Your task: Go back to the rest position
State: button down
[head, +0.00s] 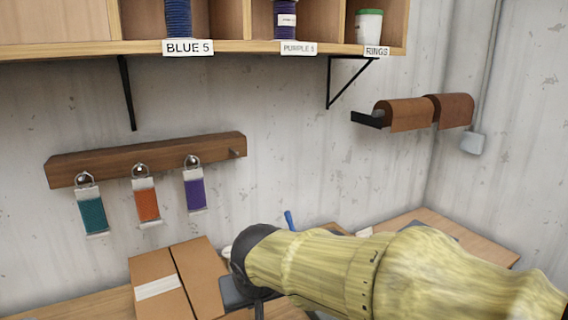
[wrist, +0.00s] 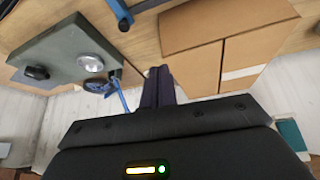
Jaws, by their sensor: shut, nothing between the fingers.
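My gripper (wrist: 158,88) shows in the wrist view as two dark fingers pressed together with nothing between them. It is over the bench, beside a cardboard box (wrist: 215,65). In the head view my arm crosses the lower right, and the fingers cannot be made out there.
A wooden rack (head: 150,158) on the wall holds teal (head: 93,215), orange (head: 148,204) and purple (head: 195,194) straps. Above is a shelf (head: 235,46) with spools. A cardboard box (head: 205,277) lies on the bench. A grey-green device (wrist: 60,55) shows in the wrist view.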

jog(key=s+d+f+m+g+h, duration=0.1)
jog(key=s+d+f+m+g, duration=0.15)
jog(key=d+f, duration=0.7)
jog(key=s+d+f+m+g+h, duration=0.15)
jog(key=s+d+f, duration=0.25)
jog(key=d+f, duration=0.55)
notch_tip(320, 180, down, 7)
jog(key=d+t+b, duration=0.1)
jog(key=d+b, duration=0.1)
jog(key=b, duration=0.8)
jog(key=w+p+v, duration=0.2)
jog(key=p+v, duration=0.7)
jog(key=p, duration=0.1)
jog(key=w+d+r+p+v, duration=0.1)
jog(key=w+p+v, duration=0.1)
jog(key=p+v, duration=0.7)
jog(key=shift+w+d+r+y+p, duration=0.25)
jog(key=shift+r+y+p, duration=0.15)
jog(key=shift+r, duration=0.35)
jog(key=shift+a, duration=0.1)
